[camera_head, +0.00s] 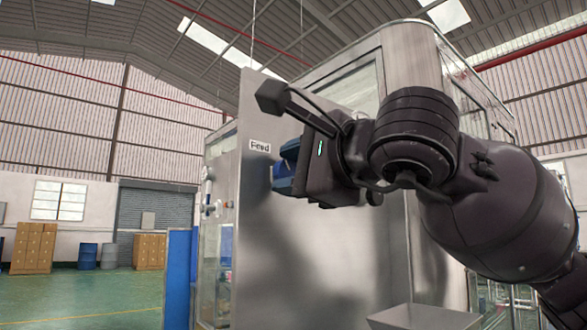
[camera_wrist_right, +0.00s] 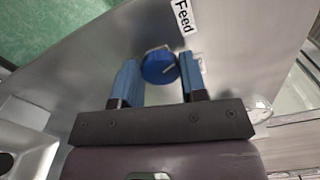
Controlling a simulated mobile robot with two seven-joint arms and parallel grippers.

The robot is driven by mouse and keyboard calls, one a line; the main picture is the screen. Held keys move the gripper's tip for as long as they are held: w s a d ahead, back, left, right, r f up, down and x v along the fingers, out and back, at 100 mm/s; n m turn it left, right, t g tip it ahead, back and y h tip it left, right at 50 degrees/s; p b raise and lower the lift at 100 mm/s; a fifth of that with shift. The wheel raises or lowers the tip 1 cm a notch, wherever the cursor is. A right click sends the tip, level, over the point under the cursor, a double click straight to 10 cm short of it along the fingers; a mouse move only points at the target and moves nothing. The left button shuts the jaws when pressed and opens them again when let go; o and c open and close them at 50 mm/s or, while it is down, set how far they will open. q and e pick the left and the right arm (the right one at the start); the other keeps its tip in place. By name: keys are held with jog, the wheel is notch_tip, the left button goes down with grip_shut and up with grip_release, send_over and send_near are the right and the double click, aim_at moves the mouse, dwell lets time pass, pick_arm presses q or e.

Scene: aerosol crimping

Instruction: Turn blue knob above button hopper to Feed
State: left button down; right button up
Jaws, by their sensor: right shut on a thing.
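The blue knob (camera_wrist_right: 160,66) is on a metal panel (camera_head: 300,240), between the blue fingers of my right gripper (camera_wrist_right: 159,82) in the right wrist view. The gripper is shut on it. A short light pointer line on the knob's face slants. The "Feed" label (camera_wrist_right: 183,17) is just beyond the knob, up and to the right; it also shows in the head view (camera_head: 260,146). In the head view my right gripper (camera_head: 284,170) is against the panel and hides the knob. My left gripper is not in view.
An open metal bin-like part (camera_head: 425,317) juts out at the bottom of the panel. A tall glazed metal cabinet stands behind it. Cardboard boxes (camera_head: 34,247) and blue drums (camera_head: 88,256) stand far left. Green floor at left is clear.

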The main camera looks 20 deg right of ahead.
jog(key=shift+f+n, duration=0.1)
jog(key=shift+n, duration=1.8)
jog(key=o, duration=0.9)
jog(key=v, duration=1)
jog(key=shift+s+d, duration=0.15)
jog(key=shift+s, duration=0.25)
